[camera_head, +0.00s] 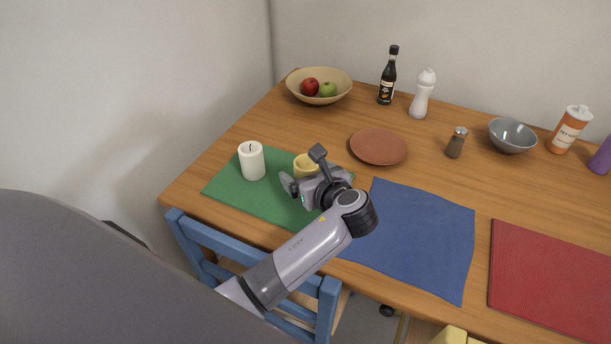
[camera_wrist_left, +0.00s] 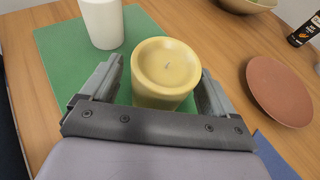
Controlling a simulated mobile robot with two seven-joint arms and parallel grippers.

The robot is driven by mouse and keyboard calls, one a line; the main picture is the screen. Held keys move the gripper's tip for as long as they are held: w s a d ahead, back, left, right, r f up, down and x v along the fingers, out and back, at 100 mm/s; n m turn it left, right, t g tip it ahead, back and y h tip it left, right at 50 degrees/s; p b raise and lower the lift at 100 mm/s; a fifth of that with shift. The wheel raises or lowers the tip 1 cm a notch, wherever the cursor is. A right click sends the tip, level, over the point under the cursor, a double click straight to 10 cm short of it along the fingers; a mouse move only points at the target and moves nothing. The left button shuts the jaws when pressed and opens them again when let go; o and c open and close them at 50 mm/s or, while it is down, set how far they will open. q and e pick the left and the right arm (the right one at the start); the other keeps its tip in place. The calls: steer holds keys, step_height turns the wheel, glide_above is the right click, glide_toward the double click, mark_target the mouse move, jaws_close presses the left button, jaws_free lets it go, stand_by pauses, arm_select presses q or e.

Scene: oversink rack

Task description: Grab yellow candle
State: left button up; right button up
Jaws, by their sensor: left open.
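The yellow candle (camera_head: 304,162) stands upright at the right part of the green placemat (camera_head: 224,188), partly hidden behind my left gripper in the head view. My left gripper (camera_head: 293,186) is open at the near side of the candle. In the left wrist view, the yellow candle (camera_wrist_left: 164,72) is between the two open fingers of my left gripper (camera_wrist_left: 158,92), with a gap visible on each side. A white candle (camera_head: 252,161) stands on the mat to the left; it also shows in the left wrist view (camera_wrist_left: 102,22). My right gripper is not in view.
A terracotta plate (camera_head: 379,147) lies right of the yellow candle. A fruit bowl (camera_head: 322,88), dark bottle (camera_head: 387,78) and white shaker (camera_head: 423,94) stand behind. A blue placemat (camera_head: 418,235) lies bare at right. A blue chair (camera_head: 236,241) stands at the near edge.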

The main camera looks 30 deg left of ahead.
arm_select(q)
steer(key=c, duration=1.2)
steer(key=shift+r, duration=0.1)
